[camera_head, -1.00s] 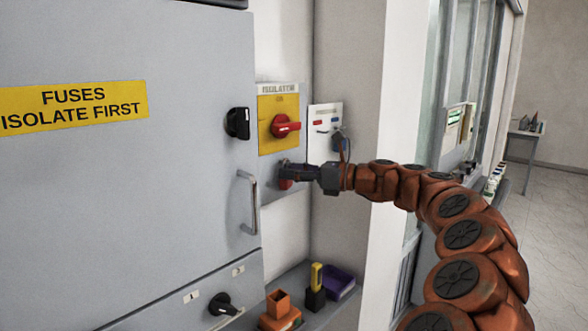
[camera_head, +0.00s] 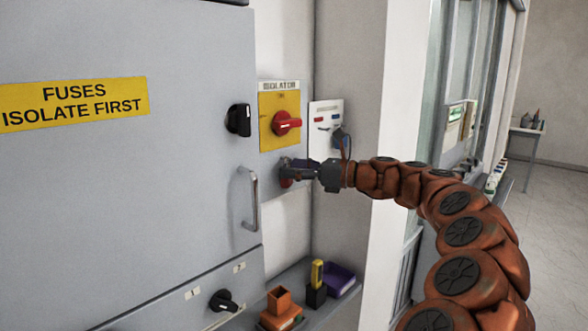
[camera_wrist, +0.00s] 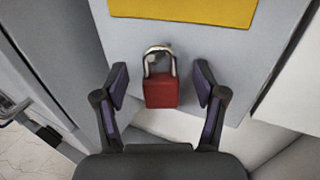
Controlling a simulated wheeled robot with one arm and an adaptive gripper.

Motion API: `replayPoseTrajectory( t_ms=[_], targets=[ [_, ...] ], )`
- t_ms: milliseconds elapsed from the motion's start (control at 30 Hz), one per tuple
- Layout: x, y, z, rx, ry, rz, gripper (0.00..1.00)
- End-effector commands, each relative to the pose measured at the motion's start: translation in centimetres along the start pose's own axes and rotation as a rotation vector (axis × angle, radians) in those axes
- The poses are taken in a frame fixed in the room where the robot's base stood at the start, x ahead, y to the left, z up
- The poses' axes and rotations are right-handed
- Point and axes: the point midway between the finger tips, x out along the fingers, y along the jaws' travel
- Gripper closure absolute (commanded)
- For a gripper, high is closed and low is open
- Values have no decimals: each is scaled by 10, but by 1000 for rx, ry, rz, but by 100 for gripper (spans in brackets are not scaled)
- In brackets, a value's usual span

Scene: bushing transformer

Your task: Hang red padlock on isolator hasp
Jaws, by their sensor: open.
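The red padlock (camera_wrist: 161,92) hangs upright against the grey isolator panel below the yellow plate, its silver shackle at the top. The shackle appears to pass around a small hasp (camera_wrist: 162,49), but I cannot tell whether it is closed. My gripper (camera_wrist: 161,84) is open, with one finger on each side of the padlock and a gap on both sides. The isolator (camera_head: 279,122) has a red rotary handle (camera_head: 287,123) on a yellow plate above the padlock.
A grey cabinet with a bar handle (camera_head: 250,198) stands left of the isolator. A white board with small tags (camera_head: 327,122) hangs to the right. Below, a shelf holds an orange holder (camera_head: 281,308), a yellow and black tool (camera_head: 316,285) and a purple bin (camera_head: 340,278).

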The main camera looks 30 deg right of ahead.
Motion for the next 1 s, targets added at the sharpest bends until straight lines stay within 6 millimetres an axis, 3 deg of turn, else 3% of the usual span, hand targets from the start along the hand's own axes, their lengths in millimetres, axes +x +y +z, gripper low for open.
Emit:
replayPoseTrajectory(
  t_ms=[267,733,1000],
  targets=[
    [-8,-1,0,0,0,-2,30],
    [-91,-1,0,-1,-1,-4,30],
    [-117,0,0,0,0,0,30]
  ],
)
